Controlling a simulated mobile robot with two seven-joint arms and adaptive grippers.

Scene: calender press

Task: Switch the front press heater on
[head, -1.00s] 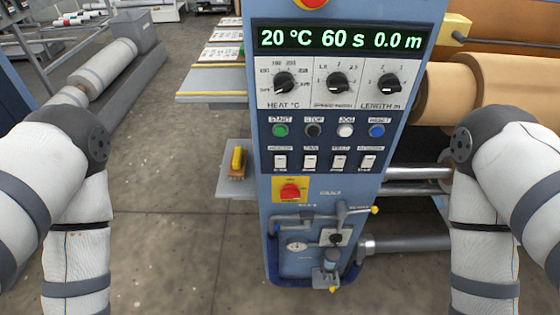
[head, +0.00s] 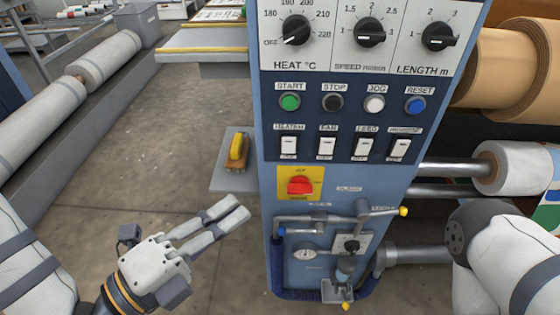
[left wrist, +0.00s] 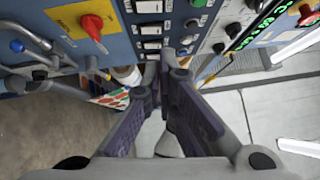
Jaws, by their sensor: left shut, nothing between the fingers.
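The front press control panel (head: 340,180) is blue. Its heater switch (head: 289,146) is the leftmost white rocker in a row, under the green START button (head: 289,102). Its on or off position is too small to tell. The heater switch also shows near the top of the left wrist view (left wrist: 149,6). The heat dial (head: 297,30) points toward OFF. My left gripper (head: 240,212) is shut and empty, left of the panel and below the switch row, apart from it. In the left wrist view my left gripper (left wrist: 160,75) points along the panel. My right gripper is out of view.
Fan, feed and another rocker switch (head: 398,148) sit right of the heater switch. A red knob on a yellow plate (head: 300,186) is just below. Valve pipes (head: 350,245) jut out lower down. A yellow-handled brush (head: 237,152) rests on a side shelf (head: 227,175).

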